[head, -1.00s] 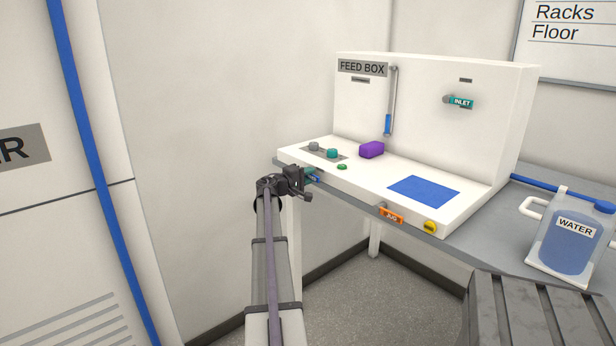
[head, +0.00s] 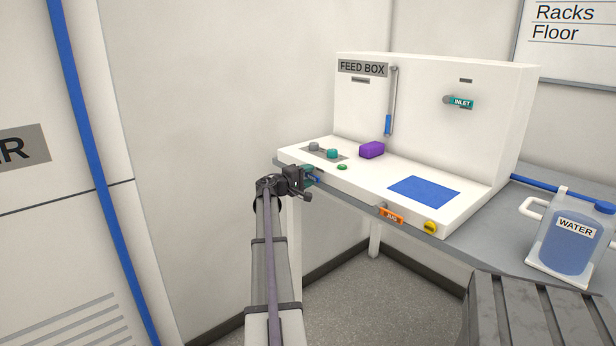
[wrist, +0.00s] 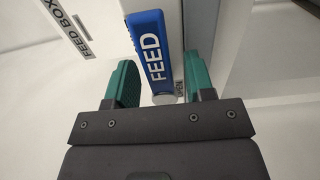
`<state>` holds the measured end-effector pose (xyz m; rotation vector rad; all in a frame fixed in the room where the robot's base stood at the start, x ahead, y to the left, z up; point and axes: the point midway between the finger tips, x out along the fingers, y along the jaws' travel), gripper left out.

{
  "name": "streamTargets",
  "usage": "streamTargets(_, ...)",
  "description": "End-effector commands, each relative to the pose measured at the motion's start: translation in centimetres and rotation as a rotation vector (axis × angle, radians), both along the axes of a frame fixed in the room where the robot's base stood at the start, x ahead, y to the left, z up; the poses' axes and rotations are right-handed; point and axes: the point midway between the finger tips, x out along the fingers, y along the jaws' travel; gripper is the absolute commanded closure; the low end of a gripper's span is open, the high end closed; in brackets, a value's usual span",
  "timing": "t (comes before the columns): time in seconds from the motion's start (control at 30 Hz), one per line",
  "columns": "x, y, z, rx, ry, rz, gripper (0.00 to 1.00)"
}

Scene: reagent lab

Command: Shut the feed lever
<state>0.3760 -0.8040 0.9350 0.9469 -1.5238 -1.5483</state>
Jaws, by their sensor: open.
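The feed lever (wrist: 153,50) is a blue bar with white FEED lettering in the wrist view. A pale round end shows at its lower end. My gripper (wrist: 160,75) is open, with one green finger on each side of the lever. A gap shows between the left finger and the lever; I cannot tell whether the right one touches. In the head view my gripper (head: 306,177) is at the left front edge of the white feed box (head: 420,120). Only a small blue bit of the lever (head: 317,180) shows beside the fingers there.
An orange-tagged handle (head: 391,215) and a yellow knob (head: 430,227) sit along the box's front edge. A purple block (head: 372,150), a green button (head: 342,167) and a blue pad (head: 424,191) are on its top. A water jug (head: 572,240) stands right.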

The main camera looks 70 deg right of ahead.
Motion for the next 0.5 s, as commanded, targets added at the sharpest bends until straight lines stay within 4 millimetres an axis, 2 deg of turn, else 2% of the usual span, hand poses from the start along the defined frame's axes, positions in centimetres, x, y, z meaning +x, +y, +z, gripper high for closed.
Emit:
streamTargets(0.13, 1.0, 2.2, 0.0, 0.0, 0.0, 0.003, 0.51)
streamTargets(0.4, 3.9, 8.0, 0.0, 0.0, 0.0, 0.003, 0.51)
streamTargets(0.5, 4.5, 9.2, 0.0, 0.0, 0.001, 0.002, 0.51)
